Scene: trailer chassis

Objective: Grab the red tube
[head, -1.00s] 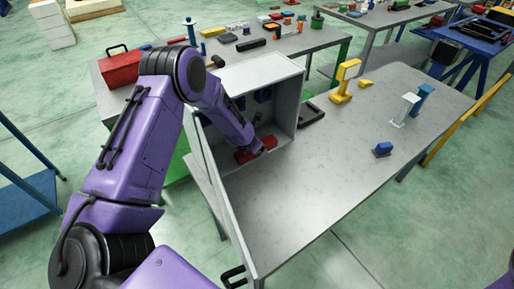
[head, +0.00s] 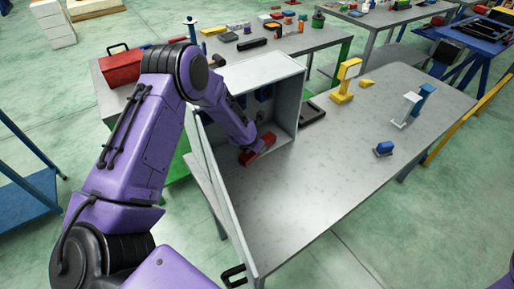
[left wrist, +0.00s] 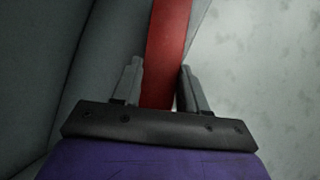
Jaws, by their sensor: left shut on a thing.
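The red tube (head: 258,150) is at the front of the grey open cabinet (head: 266,72) on the table, tilted in the head view. In the left wrist view the red tube (left wrist: 167,45) runs between the two grey fingers of my left gripper (left wrist: 161,88), which is shut on it. In the head view my left gripper (head: 247,148) is at the tube and mostly hidden by my purple arm. My right gripper is not in view.
The cabinet's door (head: 222,195) stands open along the table's left edge. A blue object (head: 384,148), a yellow stand (head: 346,82) and a white stand (head: 405,108) are on the table (head: 330,185). The table's front middle is clear.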

